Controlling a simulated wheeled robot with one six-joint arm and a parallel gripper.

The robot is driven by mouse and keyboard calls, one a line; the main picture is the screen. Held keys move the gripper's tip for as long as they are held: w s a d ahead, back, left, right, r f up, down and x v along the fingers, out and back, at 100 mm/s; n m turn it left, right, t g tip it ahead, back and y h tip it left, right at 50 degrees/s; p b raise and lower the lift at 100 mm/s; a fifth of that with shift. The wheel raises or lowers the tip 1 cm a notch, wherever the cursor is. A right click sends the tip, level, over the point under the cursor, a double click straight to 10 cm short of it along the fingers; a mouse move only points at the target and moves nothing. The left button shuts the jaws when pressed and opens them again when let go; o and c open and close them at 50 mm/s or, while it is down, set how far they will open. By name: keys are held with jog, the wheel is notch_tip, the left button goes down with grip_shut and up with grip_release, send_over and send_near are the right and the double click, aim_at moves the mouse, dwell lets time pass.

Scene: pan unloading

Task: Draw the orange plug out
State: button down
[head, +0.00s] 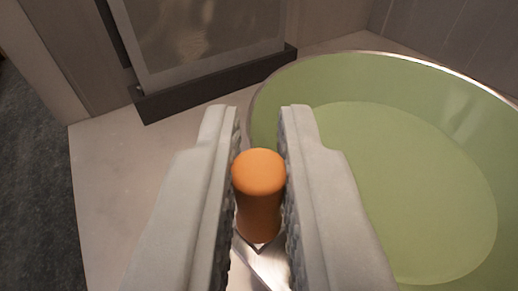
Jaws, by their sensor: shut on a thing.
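The orange plug (259,195) is a rounded, upright-looking cylinder between the two fingers of my gripper (260,170). My gripper is shut on it, with the ridged inner pads against its left and right sides. Below the plug a pale, shiny surface shows in the gap between the fingers. The fingers hide much of what lies around the plug's lower end, so I cannot tell whether it is seated in anything.
A large green pan (410,190) with a metal rim stands to the right, close to the right finger. A pale countertop (115,175) lies to the left. A framed panel on a dark base (215,88) stands at the back. Dark floor (35,200) shows beyond the counter's left edge.

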jog(key=shift+r, duration=0.45)
jog(key=shift+r, duration=1.15)
